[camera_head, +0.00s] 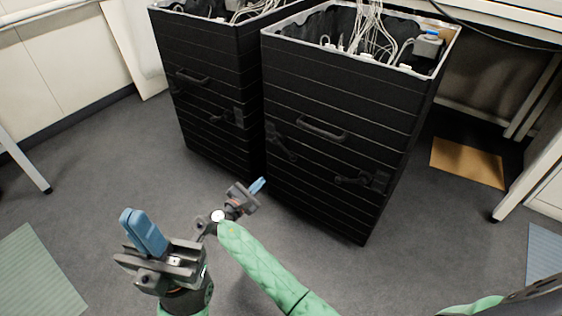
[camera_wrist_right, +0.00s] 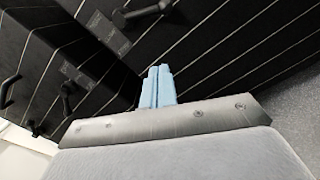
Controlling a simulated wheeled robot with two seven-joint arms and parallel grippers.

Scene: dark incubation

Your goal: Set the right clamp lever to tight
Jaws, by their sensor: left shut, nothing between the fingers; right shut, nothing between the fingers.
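The black box at right (camera_head: 330,100) carries a dark clamp lever (camera_head: 360,180) on the right of its front, lying nearly level to the left of its mount. Another dark lever (camera_head: 282,145), slanting down to the right, sits near its left edge. I cannot tell tight from loose. My right gripper (camera_head: 260,186) is shut and empty, low in front of the box's left edge, apart from both levers; its blue fingers also show in the right wrist view (camera_wrist_right: 157,87). My left gripper (camera_head: 143,235) is shut and empty at lower left, well away from the boxes.
A second black box (camera_head: 205,60) stands close on the left, with its own dark lever (camera_head: 228,117). A bar handle (camera_head: 320,130) juts from the right box. Cables fill both open tops. Grey floor (camera_head: 330,270) is clear in front. A white table leg (camera_head: 525,175) stands at right.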

